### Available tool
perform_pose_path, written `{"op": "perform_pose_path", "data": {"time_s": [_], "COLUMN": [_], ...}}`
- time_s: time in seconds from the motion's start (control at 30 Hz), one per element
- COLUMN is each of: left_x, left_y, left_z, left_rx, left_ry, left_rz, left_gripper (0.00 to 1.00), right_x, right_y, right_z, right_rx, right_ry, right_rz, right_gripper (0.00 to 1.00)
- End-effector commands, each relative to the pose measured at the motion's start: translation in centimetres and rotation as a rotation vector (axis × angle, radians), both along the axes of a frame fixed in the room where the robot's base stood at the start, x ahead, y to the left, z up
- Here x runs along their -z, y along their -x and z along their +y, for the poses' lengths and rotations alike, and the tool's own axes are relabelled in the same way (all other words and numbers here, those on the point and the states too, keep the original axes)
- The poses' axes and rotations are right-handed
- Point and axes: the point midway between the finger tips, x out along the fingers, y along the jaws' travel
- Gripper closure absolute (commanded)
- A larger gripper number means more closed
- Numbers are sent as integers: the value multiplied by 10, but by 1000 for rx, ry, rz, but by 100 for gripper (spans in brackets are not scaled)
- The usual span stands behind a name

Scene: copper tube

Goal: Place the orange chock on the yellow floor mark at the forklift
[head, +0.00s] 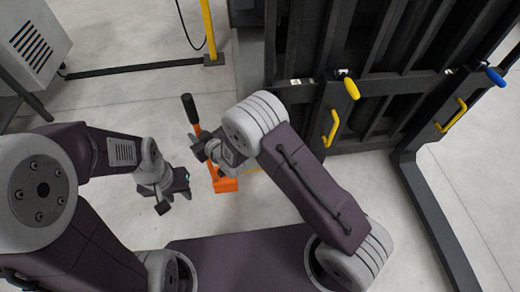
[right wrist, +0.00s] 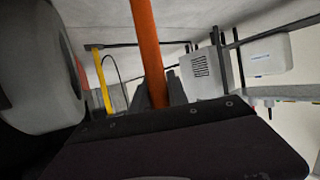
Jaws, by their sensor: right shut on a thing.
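The orange chock (head: 226,185) is on or just above the floor beside the forklift (head: 320,60); I cannot tell which. Its long orange handle with a black grip (head: 189,106) leans up and away from the base. My right gripper (head: 198,145) is shut on the handle, partly hiding it. The right wrist view shows the orange handle (right wrist: 147,45) between the fingers (right wrist: 165,92). My left gripper (head: 176,198) is open and empty, to the left of the chock.
A yellow post (head: 208,30) and a grey cabinet (head: 35,40) stand at the back left. A dark fork (head: 430,210) lies at the right. The floor at left is mostly clear.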

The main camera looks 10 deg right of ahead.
Motion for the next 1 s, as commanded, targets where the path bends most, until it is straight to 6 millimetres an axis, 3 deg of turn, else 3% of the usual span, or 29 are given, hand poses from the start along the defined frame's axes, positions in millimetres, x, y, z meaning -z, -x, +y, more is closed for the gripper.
{"op": "perform_pose_path", "data": {"time_s": [0.27,0.43,0.57,1.0], "left_x": [-1,-4,-8,30], "left_y": [0,0,0,0], "left_z": [0,0,0,0], "left_rx": [0,0,0,0], "left_ry": [0,0,0,0], "left_rz": [0,0,0,0], "left_gripper": [64,64,64,64], "right_x": [-5,-5,-6,-1], "right_y": [0,-9,-21,-79], "right_z": [2,-8,-24,-95], "right_rx": [-2,1,2,2], "right_ry": [-7,-6,-6,-5], "right_rz": [-12,-13,-12,-16], "right_gripper": [100,100,100,100]}}
